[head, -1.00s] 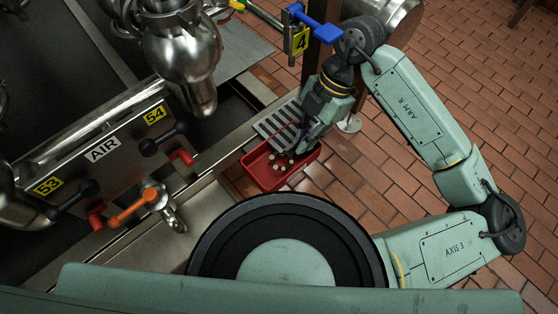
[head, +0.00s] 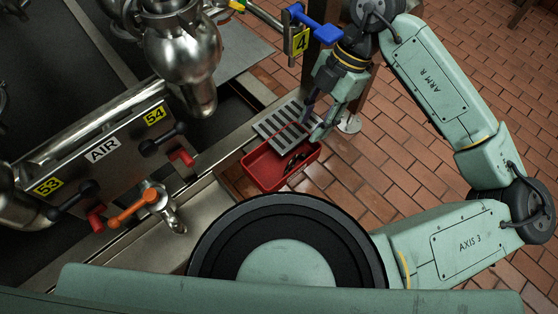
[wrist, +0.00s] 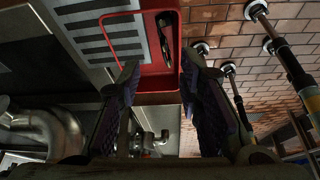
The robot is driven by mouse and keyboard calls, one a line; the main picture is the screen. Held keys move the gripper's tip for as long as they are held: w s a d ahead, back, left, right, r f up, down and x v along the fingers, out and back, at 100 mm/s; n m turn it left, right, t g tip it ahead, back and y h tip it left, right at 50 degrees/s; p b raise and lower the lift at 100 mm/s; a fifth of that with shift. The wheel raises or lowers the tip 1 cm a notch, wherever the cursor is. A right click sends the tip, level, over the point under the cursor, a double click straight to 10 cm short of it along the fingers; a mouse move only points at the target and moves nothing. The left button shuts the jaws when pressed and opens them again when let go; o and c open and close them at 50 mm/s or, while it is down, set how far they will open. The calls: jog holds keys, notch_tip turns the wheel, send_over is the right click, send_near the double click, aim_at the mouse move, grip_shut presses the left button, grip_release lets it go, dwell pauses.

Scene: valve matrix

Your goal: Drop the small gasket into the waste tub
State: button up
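The red tub (head: 262,172), the only tub that I make out, stands below my gripper at the end of the slotted grate. In the wrist view the tub (wrist: 158,85) lies ahead of and between my fingertips. A few dark pieces (head: 296,161) lie in its right part; I cannot tell whether one is the small gasket. My gripper (head: 311,128) is above the tub's far edge and the grate. In the wrist view my gripper (wrist: 160,64) has its fingers wide apart, with nothing seen between them. I cannot pick out the gasket elsewhere.
The slotted grate (head: 284,119) adjoins the tub. A post with a yellow 4 tag (head: 301,41) and a blue handle (head: 316,27) stands close behind my gripper. A valve panel with an orange handle (head: 133,207) is at left. The brick floor (head: 430,145) at right is open.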

jog(key=v, duration=0.6)
jog(key=shift+r, duration=0.25)
jog(key=shift+w, duration=0.1)
